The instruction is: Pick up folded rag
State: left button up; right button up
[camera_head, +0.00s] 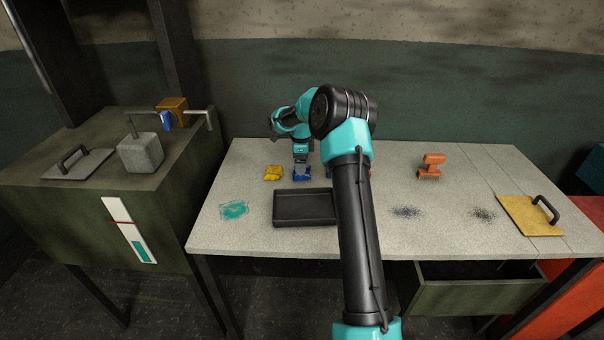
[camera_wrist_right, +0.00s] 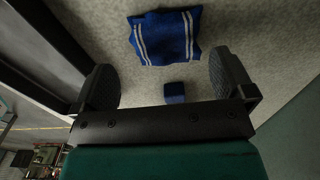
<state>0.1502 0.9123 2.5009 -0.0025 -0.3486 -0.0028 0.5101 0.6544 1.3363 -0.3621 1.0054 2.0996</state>
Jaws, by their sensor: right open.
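The folded rag is blue with white stripes. It lies on the pale table at the top middle of the right wrist view (camera_wrist_right: 167,36), and in the head view it shows (camera_head: 303,175) just behind the black tray. My right gripper (camera_wrist_right: 166,84) is open and empty, its two fingers spread wide. In the head view my right gripper (camera_head: 301,158) hangs above the rag, apart from it as far as I can tell. A small blue block (camera_wrist_right: 175,92) shows between the fingers in the wrist view. My left gripper is not in view.
A black tray (camera_head: 304,222) lies in front of the rag, a yellow crumpled item (camera_head: 273,173) to its left. An orange casting (camera_head: 432,166) and a yellow handled plate (camera_head: 528,214) are at right. My arm hides part of the table. A drawer (camera_head: 480,297) hangs open below.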

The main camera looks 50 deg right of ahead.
aim_at(297, 177)
jog(key=shift+d+f, duration=0.2)
jog(key=shift+f, duration=1.1)
jog(key=shift+d+f, duration=0.15)
jog(key=shift+f, duration=1.15)
jog(key=shift+w, duration=0.1)
jog(key=c, duration=0.9)
